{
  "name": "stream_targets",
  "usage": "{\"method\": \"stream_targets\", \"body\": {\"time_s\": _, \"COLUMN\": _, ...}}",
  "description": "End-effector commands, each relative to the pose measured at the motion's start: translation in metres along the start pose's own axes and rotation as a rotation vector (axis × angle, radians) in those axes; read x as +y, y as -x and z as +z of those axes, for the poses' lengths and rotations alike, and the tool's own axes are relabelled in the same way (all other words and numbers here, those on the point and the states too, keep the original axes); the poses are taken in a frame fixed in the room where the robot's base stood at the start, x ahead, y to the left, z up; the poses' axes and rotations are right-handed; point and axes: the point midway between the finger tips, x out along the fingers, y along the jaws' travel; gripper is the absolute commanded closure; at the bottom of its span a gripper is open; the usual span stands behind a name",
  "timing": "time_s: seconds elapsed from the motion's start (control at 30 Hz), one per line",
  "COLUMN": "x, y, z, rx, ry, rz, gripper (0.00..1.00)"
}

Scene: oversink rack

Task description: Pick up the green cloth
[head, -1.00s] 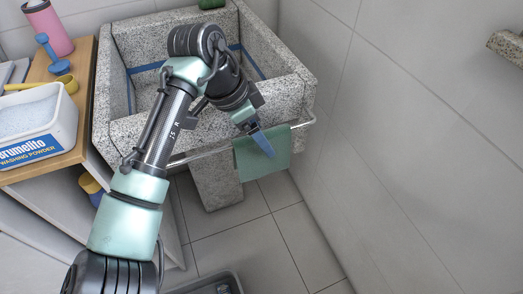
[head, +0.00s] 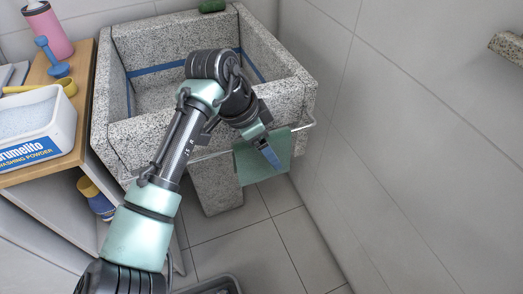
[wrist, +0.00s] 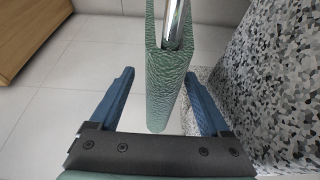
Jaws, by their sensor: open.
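The green cloth (head: 246,166) hangs folded over the metal rail (head: 305,124) on the front of the stone sink. In the wrist view the cloth (wrist: 158,85) drapes over the end of the rail (wrist: 174,25). My gripper (head: 277,170) is in front of the cloth in the head view. In the wrist view my gripper (wrist: 160,85) is open, with one blue finger on each side of the cloth's hanging edge. A gap shows between the cloth and the left finger; the right finger is close to the cloth, and I cannot tell whether it touches.
The speckled stone sink (head: 150,140) stands behind the rail. Its wall (wrist: 275,90) is close on the right in the wrist view. A wooden shelf unit (head: 85,130) with a washing powder box (head: 35,125) is at left. A tiled wall (head: 400,160) bounds the right.

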Motion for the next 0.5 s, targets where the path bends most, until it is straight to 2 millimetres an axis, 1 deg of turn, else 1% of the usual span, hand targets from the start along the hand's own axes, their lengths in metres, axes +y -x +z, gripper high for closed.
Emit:
{"method": "stream_targets", "body": {"time_s": 0.27, "x": 0.0001, "y": -0.0008, "z": 0.0002, "rx": 0.001, "ry": 0.0, "rz": 0.0, "gripper": 0.2}}
{"method": "stream_targets", "body": {"time_s": 0.3, "x": 0.0001, "y": -0.0008, "z": 0.0002, "rx": 0.001, "ry": 0.0, "rz": 0.0, "gripper": 0.23}}
{"method": "stream_targets", "body": {"time_s": 0.37, "x": 0.0, "y": -0.0008, "z": 0.0003, "rx": 0.001, "ry": 0.0, "rz": 0.0, "gripper": 0.34}}
{"method": "stream_targets", "body": {"time_s": 0.5, "x": 0.0, "y": -0.0007, "z": 0.0003, "rx": 0.0, "ry": 0.0, "rz": 0.0, "gripper": 0.59}}
